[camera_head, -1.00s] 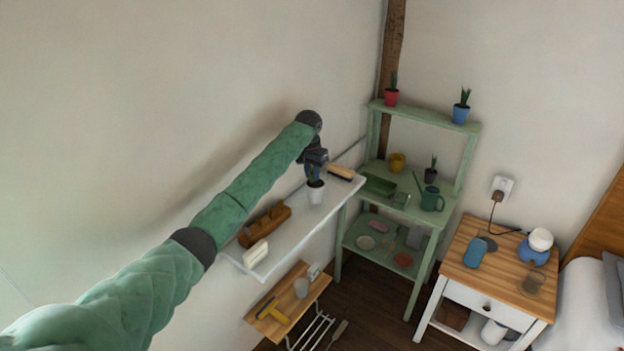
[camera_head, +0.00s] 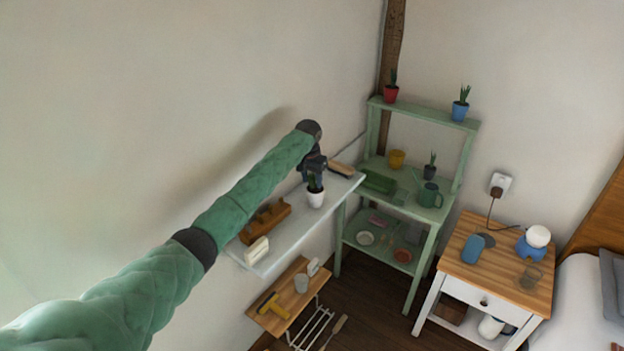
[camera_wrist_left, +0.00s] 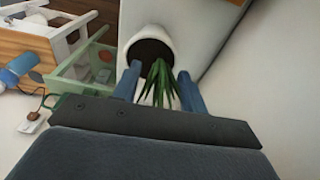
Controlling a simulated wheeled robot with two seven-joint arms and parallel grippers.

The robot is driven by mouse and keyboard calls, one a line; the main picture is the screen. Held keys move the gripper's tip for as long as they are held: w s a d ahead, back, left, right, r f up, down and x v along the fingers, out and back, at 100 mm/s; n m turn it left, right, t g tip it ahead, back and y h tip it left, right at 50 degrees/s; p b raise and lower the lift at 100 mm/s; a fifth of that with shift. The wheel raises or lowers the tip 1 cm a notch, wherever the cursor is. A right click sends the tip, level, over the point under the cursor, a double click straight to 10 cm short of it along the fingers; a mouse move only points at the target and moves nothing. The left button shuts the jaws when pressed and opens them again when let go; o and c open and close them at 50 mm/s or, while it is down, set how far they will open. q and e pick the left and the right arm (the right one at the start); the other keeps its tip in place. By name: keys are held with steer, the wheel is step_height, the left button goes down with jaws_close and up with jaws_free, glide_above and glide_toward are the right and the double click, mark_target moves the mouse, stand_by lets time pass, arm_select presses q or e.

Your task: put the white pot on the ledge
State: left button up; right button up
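The white pot (camera_head: 316,199) holds a spiky green plant and looks upright at the white wall ledge (camera_head: 290,228), near its front edge. I cannot tell whether its base touches the board. My left gripper (camera_head: 313,182) comes down from above around the plant, its fingers at the pot's rim. In the left wrist view the fingers (camera_wrist_left: 158,76) stand on either side of the leaves, and the white pot (camera_wrist_left: 165,45) is at their tips. It appears held; the exact contact is hard to see. My right gripper is not in view.
The ledge also carries a brush (camera_head: 340,168), a wooden plane (camera_head: 265,221) and a cream block (camera_head: 256,250). A green stand (camera_head: 425,118) with red (camera_head: 391,95) and blue (camera_head: 460,111) pots is to the right. A lower wooden shelf (camera_head: 272,320) hangs below.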

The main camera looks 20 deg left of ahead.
mark_target(310, 189)
arm_select(q)
steer(key=shift+r+b, duration=0.3)
steer(key=shift+r, duration=0.2)
steer(key=r, duration=0.1)
steer(key=r+b, duration=0.1)
steer(key=shift+s+r, duration=0.2)
steer(key=shift+r, duration=0.15)
step_height(310, 189, up, 8)
steer(key=s+b, duration=0.1)
steer(key=b, duration=0.1)
steer(key=shift+a+r+b, duration=0.2)
steer(key=shift+b, duration=0.1)
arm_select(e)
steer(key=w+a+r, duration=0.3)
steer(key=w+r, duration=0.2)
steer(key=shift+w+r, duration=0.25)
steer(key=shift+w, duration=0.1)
